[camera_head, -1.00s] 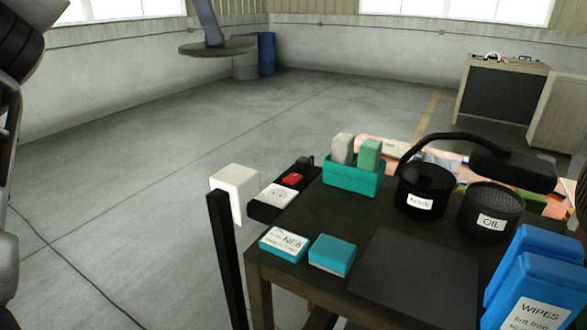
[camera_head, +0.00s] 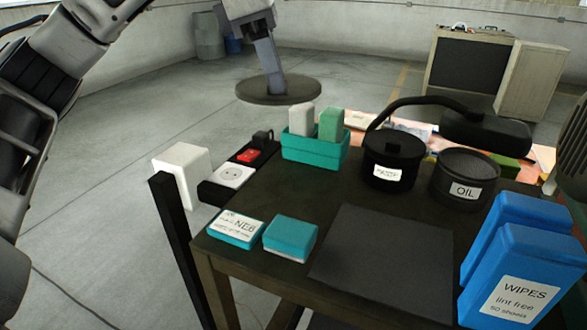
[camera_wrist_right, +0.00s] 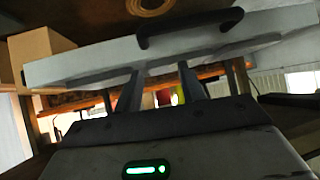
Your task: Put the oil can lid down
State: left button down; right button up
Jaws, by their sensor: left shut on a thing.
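The oil can lid (camera_head: 295,91) is a flat, dark grey disc, held level in the head view, beyond the table's far left edge. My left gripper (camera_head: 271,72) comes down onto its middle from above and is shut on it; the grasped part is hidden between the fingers. The oil can (camera_head: 465,190), a round black tin labelled OIL, stands uncovered at the right of the table. My right gripper (camera_wrist_right: 160,92) shows only in the right wrist view, with its two fingers apart and nothing clearly between them.
On the dark table (camera_head: 240,267) stand a lidded black tin (camera_head: 392,171), a teal tray (camera_head: 315,150) with two blocks, two teal boxes and blue wipes packs (camera_head: 515,280). A dark mat (camera_head: 385,260) lies bare in front. A black lamp arm (camera_head: 420,101) reaches over the tins.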

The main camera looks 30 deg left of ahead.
pick_arm(q)
jog(key=s+d+f+b, duration=0.3)
jog(key=s+d+f, duration=0.2)
jog(key=d+f, duration=0.35)
jog(key=shift+m, duration=0.3)
jog(key=w+a+f, duration=0.4)
jog(key=w+a+f+p, duration=0.1)
jog(key=w+a+f, duration=0.3)
jog(key=w+f, duration=0.1)
jog(key=shift+w+a+f, duration=0.15)
jog(key=shift+w+a+f+p, duration=0.2)
jog(key=shift+w+f+p, duration=0.1)
jog(key=shift+f, duration=0.15)
jog(key=shift+w+a+f, duration=0.1)
jog(key=shift+f, duration=0.95)
jog(key=shift+w+a+f, duration=0.1)
jog(key=shift+f, duration=0.9)
jog(key=c, duration=1.4)
grip_release()
jog(key=shift+p, duration=0.3)
jog(key=shift+r, duration=0.15)
